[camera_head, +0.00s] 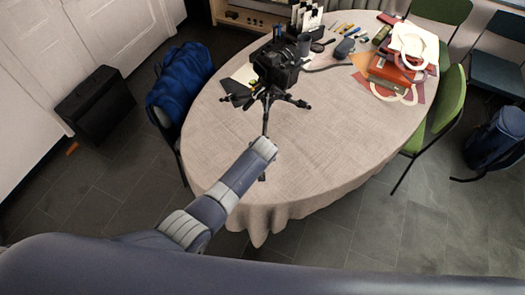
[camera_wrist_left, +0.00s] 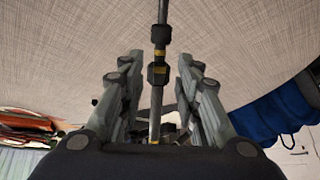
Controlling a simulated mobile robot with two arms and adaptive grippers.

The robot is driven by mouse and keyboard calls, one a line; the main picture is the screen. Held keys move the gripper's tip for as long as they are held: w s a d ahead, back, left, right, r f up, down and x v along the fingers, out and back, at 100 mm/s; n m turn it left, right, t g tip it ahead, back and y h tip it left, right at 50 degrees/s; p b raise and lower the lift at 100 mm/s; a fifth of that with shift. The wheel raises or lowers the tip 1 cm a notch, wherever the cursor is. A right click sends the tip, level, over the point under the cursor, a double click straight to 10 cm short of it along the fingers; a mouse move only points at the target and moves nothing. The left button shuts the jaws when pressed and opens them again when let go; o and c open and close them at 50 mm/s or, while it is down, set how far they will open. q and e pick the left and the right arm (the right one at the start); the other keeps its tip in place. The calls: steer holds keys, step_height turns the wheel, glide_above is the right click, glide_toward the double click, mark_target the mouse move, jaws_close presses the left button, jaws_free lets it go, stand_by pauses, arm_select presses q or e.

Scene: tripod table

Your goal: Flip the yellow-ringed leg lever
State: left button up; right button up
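The black tripod (camera_head: 268,97) stands on the cloth-covered table and bears a black camera (camera_head: 277,62). One tripod leg comes toward me and passes behind the end of my left arm. In the left wrist view this leg (camera_wrist_left: 162,13) runs down the middle, with dark clamp pieces (camera_wrist_left: 158,73) and yellow rings (camera_wrist_left: 159,52) on it. My left gripper (camera_wrist_left: 159,60) is open, with one finger on each side of the leg; gaps show between the fingers and the leg. The lever's exact position cannot be made out. My right gripper is not in view.
The oval table (camera_head: 210,135) has free cloth at its left and front. A red case (camera_head: 390,70) with white rings, papers and small tools lie toward the back right.

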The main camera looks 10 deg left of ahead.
arm_select(q)
steer(key=v, duration=1.2)
stand_by(0.4)
